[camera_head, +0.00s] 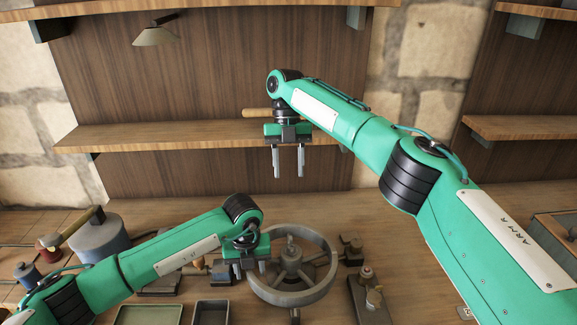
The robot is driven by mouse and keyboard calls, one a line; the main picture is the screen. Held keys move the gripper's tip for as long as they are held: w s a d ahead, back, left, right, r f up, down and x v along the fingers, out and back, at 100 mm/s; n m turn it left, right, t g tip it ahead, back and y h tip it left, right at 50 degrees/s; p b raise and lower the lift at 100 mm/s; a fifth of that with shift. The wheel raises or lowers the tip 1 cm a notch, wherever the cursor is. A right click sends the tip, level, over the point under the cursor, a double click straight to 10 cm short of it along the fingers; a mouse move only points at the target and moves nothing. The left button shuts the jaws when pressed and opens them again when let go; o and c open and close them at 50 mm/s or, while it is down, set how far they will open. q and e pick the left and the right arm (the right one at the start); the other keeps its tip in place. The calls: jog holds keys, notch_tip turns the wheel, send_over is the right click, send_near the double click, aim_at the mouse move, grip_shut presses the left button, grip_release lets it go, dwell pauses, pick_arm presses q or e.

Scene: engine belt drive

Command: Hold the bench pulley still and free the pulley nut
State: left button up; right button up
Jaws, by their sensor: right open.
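The bench pulley (295,298), a grey spoked wheel, sits on the workbench at the lower middle. A small upright piece, perhaps the pulley nut (291,246), stands at its hub; it is too small to make out clearly. My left gripper (249,268) points down at the pulley's left rim. Its fingers are partly hidden, so I cannot tell whether they close on the rim. My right gripper (288,174) is open and empty, fingers down, well above the pulley and in front of the back shelf.
A wooden shelf (180,135) runs behind my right gripper; a wooden handle shows beside that gripper. Two shallow trays (210,313) lie left of the pulley. A small fixture (366,292) stands to its right. A grey cylinder (101,238) stands at left.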

pick_arm(q)
jog(key=shift+r+p, duration=1.6)
jog(key=shift+r, duration=2)
